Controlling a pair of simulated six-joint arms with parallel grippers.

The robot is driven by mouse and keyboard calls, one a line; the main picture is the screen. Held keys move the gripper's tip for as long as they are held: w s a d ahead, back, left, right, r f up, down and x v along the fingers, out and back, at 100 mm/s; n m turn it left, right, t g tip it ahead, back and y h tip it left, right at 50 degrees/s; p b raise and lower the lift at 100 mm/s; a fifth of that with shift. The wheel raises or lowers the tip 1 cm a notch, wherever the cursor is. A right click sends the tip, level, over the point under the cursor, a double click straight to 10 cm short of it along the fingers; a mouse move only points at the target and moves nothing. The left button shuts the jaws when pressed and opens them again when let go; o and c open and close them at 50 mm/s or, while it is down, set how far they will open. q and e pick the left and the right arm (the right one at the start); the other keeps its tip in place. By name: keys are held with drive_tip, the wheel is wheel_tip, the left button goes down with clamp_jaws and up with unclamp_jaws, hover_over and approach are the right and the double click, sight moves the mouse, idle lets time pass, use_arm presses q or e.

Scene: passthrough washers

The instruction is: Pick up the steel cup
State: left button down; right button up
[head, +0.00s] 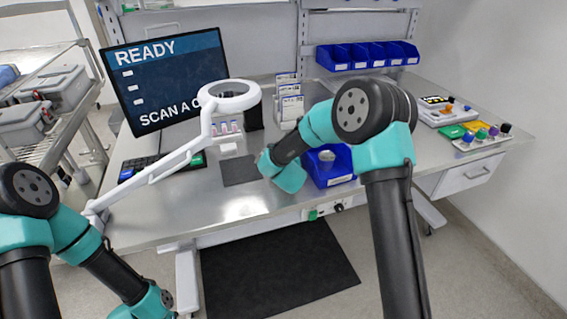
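I cannot make out a steel cup for certain. A small greyish round thing (327,156) shows in the open blue bin (338,181) at the middle of the bench, but it is too small to identify. My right arm reaches over the bench, with its wrist end (288,178) just left of this bin and beside the dark mat (240,169). Its fingers cannot be made out. My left arm hangs low at the lower left, in front of the bench, and its wrist end (150,302) meets the bottom edge. Its fingers are out of view.
A white ring lamp (232,96) on a jointed arm crosses the left of the bench (215,211). A monitor (168,78) stands behind it. Small blue bins (366,56) hang at the back. Coloured items (470,136) lie at right. The front left bench top is clear.

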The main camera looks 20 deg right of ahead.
drive_tip(key=shift+w+f, duration=0.1)
drive_tip(key=shift+w, duration=0.15)
drive_tip(key=shift+c, duration=0.4)
drive_tip(key=c, duration=0.9)
